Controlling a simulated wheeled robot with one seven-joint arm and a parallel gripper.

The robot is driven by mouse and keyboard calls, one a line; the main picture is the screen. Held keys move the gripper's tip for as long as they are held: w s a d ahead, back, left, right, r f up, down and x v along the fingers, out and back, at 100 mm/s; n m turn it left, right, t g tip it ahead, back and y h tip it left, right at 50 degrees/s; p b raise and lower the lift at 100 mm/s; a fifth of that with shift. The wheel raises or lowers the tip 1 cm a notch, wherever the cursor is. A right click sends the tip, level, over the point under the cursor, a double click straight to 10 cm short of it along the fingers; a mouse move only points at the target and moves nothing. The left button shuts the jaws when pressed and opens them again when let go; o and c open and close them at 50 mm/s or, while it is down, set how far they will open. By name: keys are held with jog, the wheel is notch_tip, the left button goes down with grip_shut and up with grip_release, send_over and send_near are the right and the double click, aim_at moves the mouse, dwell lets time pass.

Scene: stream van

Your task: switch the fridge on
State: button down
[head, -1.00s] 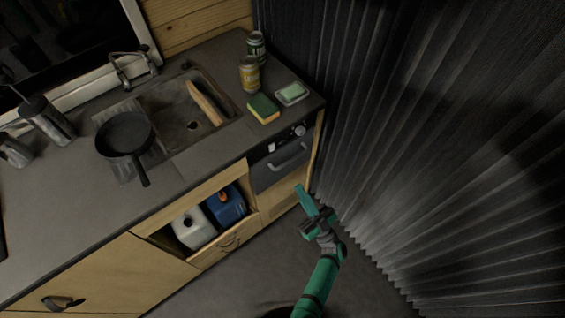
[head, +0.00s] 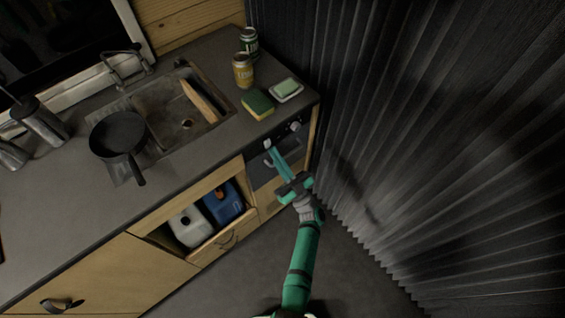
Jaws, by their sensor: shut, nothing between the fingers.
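The fridge (head: 262,173) is the dark-fronted unit set under the right end of the counter. Its control strip runs along the top of the front, with a pale knob (head: 295,126) at its right part and a small light part (head: 268,143) further left. My gripper (head: 271,151) is shut and empty, its teal fingers pointing up and left at the strip. The fingertips are just below the light part; I cannot tell whether they touch it. The fingers and wrist cover part of the fridge front and its handle.
An open drawer (head: 213,243) with canisters juts out at left. A pleated dark curtain (head: 400,150) hangs close on the right.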

jog(key=shift+w+a, duration=0.1)
jog(key=shift+w, duration=0.05)
jog(key=shift+w+a+f, duration=0.2)
jog(key=shift+w, duration=0.15)
jog(key=shift+s+d+f, duration=0.1)
jog(key=shift+s+d, duration=0.15)
jog(key=v, duration=1.2)
jog(key=shift+f, duration=0.45)
jog(key=shift+s+a, duration=0.1)
jog(key=shift+s, duration=0.05)
